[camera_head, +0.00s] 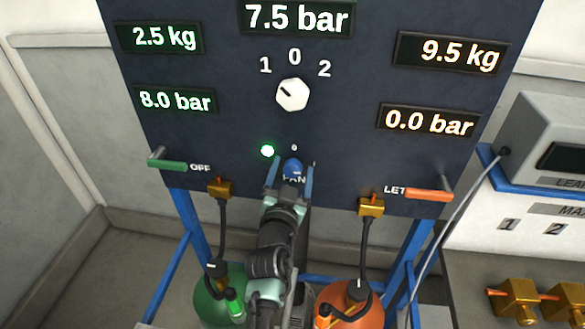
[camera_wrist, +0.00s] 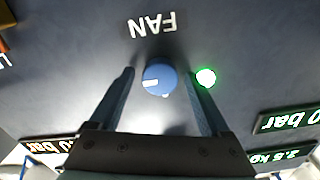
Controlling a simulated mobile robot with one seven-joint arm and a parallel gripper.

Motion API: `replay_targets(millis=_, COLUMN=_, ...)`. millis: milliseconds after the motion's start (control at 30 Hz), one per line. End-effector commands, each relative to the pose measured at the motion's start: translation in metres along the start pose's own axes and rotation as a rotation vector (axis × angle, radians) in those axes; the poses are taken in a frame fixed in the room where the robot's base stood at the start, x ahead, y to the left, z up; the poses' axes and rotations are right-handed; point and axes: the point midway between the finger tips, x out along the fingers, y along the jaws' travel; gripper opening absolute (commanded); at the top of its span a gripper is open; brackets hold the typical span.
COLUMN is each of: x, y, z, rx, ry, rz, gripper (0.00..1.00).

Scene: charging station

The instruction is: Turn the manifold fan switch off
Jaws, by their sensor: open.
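The fan switch is a blue round knob (camera_head: 292,168) on the dark panel, with the FAN label partly hidden below it. The knob also shows in the wrist view (camera_wrist: 158,77), where everything is upside down; its white mark points left there. A small "0" is printed above the knob and a mark stands to its right in the head view. The green lamp (camera_head: 267,150) beside it is lit, also in the wrist view (camera_wrist: 206,77). My gripper (camera_head: 291,165) is open, with one finger on each side of the knob. In the wrist view (camera_wrist: 160,75) gaps show beside the knob.
A white selector knob (camera_head: 293,95) sits above, pointing toward 1. A green lever (camera_head: 168,165) marked OFF is at left and an orange lever (camera_head: 430,195) at right. Green (camera_head: 220,300) and orange (camera_head: 352,305) cylinders with hoses stand below. A grey device (camera_head: 550,120) is at right.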

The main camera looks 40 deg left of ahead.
Motion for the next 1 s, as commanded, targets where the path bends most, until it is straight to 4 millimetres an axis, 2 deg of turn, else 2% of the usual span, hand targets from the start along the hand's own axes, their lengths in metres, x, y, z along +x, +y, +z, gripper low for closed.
replay_targets(millis=367, x=0.0051, y=0.0, z=0.0, rx=0.001, ry=0.0, rz=0.0, gripper=0.81)
replay_targets(millis=467, x=0.005, y=0.0, z=-0.0002, rx=0.001, ry=0.0, rz=0.0, gripper=0.66)
replay_targets(millis=833, x=0.0049, y=0.0, z=-0.0002, rx=0.0, ry=0.0, rz=0.0, gripper=0.0)
replay_targets(millis=1000, x=0.0049, y=0.0001, z=-0.0001, rx=-0.005, ry=0.0, rz=0.0, gripper=0.0)
